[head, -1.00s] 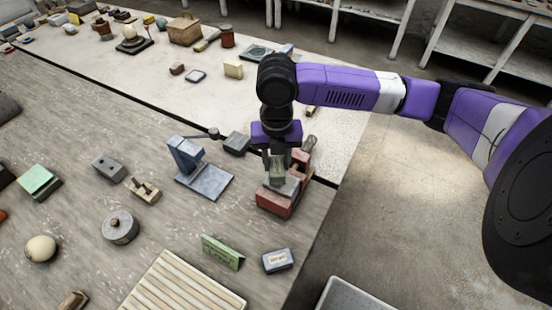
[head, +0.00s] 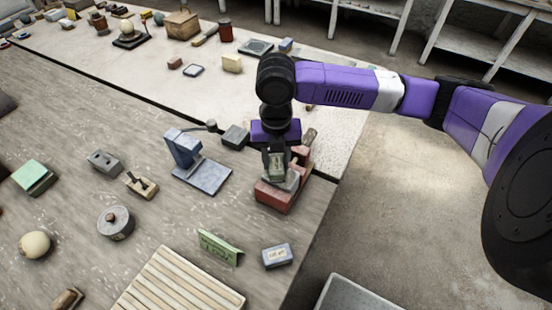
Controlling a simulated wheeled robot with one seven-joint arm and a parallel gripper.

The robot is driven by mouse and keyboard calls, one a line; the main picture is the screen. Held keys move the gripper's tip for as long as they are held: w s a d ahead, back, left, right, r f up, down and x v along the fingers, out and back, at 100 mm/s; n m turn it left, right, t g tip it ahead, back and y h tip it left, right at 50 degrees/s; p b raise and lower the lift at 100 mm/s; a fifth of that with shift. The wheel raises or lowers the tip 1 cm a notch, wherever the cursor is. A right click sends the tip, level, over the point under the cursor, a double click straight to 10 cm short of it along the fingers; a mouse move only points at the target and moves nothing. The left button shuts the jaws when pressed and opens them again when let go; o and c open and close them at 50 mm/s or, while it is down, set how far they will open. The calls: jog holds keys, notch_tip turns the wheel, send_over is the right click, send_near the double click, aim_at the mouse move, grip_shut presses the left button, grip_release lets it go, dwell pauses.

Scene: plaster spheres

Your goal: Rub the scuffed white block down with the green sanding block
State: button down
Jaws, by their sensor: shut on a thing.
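My gripper (head: 274,153) points down over the right part of the wooden bench. It is shut on a small dull green block (head: 276,173), which looks like the green sanding block. Right under it is a pale grey-white block (head: 291,182), probably the scuffed white block, sitting in a red vise-like holder (head: 272,198). The green block appears to be on or just above the pale block; I cannot tell if they touch. My gripper and the green block hide much of the pale block's top, and its scuffs cannot be made out.
A blue-grey stand (head: 203,175) is close left of the holder. A green card (head: 220,248), a labelled small box (head: 277,256) and a slatted wooden board (head: 180,285) lie in front. The bench's right edge runs close by the holder.

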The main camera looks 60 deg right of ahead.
jog(key=shift+f, duration=0.25)
jog(key=shift+a, duration=0.15)
jog(key=shift+s+a+r, duration=0.1)
jog(key=shift+s+a, duration=0.5)
jog(key=shift+a, duration=0.15)
jog(key=shift+d, duration=0.1)
jog(key=shift+w+d+b, duration=0.25)
jog(key=shift+w+d, duration=0.35)
jog(key=shift+d, duration=0.25)
jog(key=shift+w+d+b, duration=0.25)
jog(key=shift+w+d, duration=0.35)
jog(key=shift+d, duration=0.2)
